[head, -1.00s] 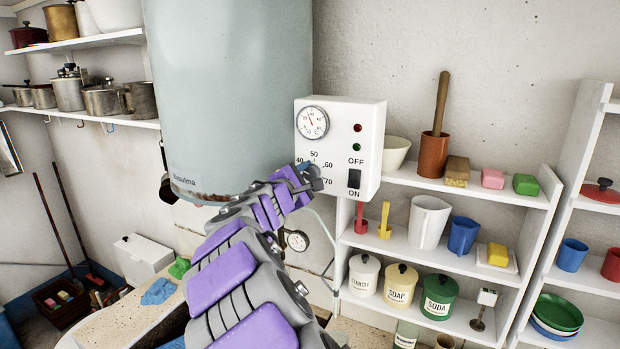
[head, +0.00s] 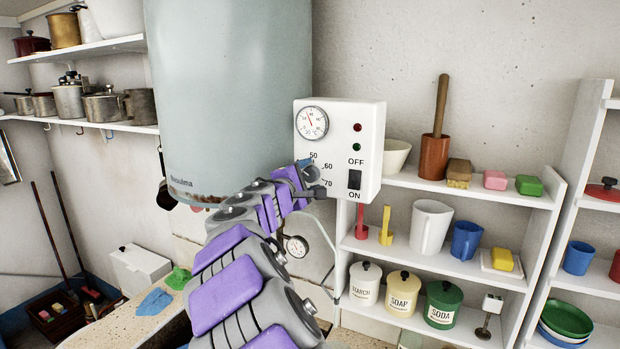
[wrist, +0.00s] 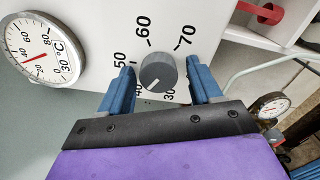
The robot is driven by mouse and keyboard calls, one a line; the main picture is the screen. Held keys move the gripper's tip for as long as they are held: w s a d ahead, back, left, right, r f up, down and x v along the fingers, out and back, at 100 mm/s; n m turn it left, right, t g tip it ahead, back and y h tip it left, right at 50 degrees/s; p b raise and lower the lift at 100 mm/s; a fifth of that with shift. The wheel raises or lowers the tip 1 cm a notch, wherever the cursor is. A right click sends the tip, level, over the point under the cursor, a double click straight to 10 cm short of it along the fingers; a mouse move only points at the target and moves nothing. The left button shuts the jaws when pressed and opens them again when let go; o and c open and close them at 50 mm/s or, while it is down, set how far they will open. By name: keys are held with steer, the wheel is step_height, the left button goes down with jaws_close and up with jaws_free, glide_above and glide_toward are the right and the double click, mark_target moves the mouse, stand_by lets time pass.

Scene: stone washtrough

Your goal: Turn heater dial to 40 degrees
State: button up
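The heater control box (head: 368,120) is white and is mounted beside the grey-blue boiler. Its dial (wrist: 158,72) is a round grey knob with a white pointer mark toward the lower left, roughly at the 40; the printed numbers 30 to 70 ring it. My gripper (wrist: 160,66) is open in the wrist view, with one blue finger on each side of the knob. Narrow gaps seem to show between fingers and knob; contact is hard to judge.
A thermometer gauge (head: 311,122) and an on/off switch (head: 354,179) are on the box. The boiler (head: 230,90) stands left of it. Shelves (head: 490,192) with cups, soaps and canisters stand to the right. A small gauge (head: 295,246) and pipe are below.

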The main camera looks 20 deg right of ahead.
steer(key=shift+o, duration=0.2)
steer(key=v, duration=1.7)
steer(key=shift+b, duration=0.35)
